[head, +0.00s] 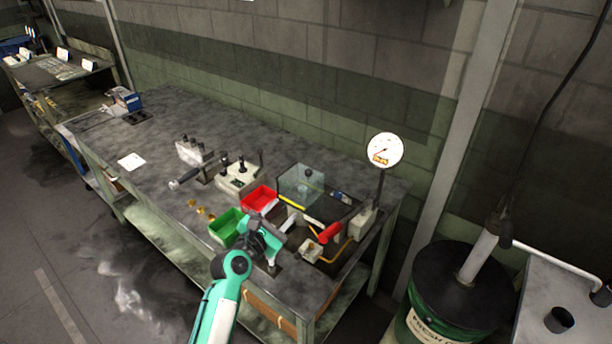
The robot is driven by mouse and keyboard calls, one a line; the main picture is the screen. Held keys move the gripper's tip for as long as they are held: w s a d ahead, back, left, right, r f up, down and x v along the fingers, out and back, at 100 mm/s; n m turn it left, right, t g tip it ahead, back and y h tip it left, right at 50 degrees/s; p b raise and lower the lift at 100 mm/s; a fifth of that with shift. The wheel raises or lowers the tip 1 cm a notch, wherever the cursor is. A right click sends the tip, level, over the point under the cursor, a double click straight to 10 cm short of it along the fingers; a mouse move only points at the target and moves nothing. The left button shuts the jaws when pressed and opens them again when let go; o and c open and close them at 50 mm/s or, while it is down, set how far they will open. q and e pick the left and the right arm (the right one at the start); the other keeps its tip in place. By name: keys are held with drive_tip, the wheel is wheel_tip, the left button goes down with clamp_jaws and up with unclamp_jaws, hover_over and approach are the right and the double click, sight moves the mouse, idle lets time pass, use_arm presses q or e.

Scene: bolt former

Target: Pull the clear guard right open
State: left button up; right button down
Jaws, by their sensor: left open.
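The clear guard (300,190) is a see-through panel with a dark round knob (308,173), standing toward the back right of the workbench. It looks upright, but I cannot tell how far open it is. My left gripper (279,244) is open over the front right of the bench, beside the green bin. It is apart from the guard, in front of it and lower in the picture. Its fingers are small and partly unclear. My right gripper is out of view.
A red bin (259,198) and green bin (226,226) stand left of the guard. A red-handled lever (330,233) and a dial gauge (384,150) are to its right. A control box (238,177) sits further left. A dark drum (462,290) stands right of the bench.

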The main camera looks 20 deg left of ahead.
sight(307, 176)
use_arm(q)
drive_tip(key=shift+n+t, duration=0.3)
drive_tip(key=shift+n, duration=0.5)
drive_tip(key=x, duration=0.4)
drive_tip(key=r+p+x, duration=0.1)
drive_tip(key=x, duration=0.3)
drive_tip(key=a+p+x, duration=0.1)
drive_tip(key=x, duration=0.4)
drive_tip(key=shift+w+r, duration=0.1)
drive_tip(key=shift+r, duration=0.05)
drive_tip(key=shift+w+d, duration=0.1)
drive_tip(key=shift+w, duration=0.65)
drive_tip(key=shift+d, duration=0.1)
clamp_jaws()
